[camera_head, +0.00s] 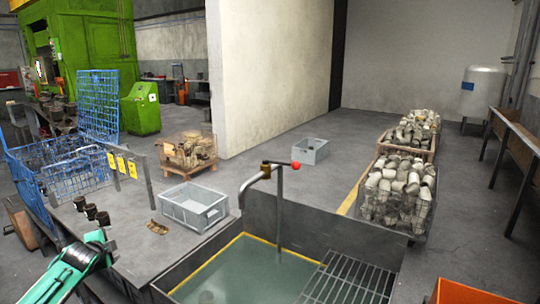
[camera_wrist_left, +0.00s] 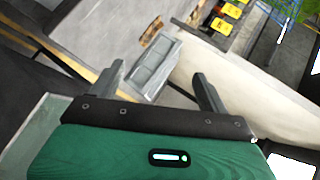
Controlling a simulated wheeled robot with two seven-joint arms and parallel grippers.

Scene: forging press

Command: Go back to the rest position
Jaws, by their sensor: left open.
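My left gripper (camera_wrist_left: 160,84) shows in the left wrist view with its two grey fingers spread wide apart and nothing between them. In the head view my green left arm comes in at the lower left, over the edge of the grey table (camera_head: 150,212). A grey plastic crate (camera_head: 193,207) stands on the table, apart from my arm. The crate also shows beyond the fingers in the left wrist view (camera_wrist_left: 153,68). My right gripper is in neither view.
A water tank (camera_head: 245,272) with a tap (camera_head: 279,205) lies ahead. Bins of metal parts (camera_head: 398,190) and an orange box (camera_head: 465,292) are right.

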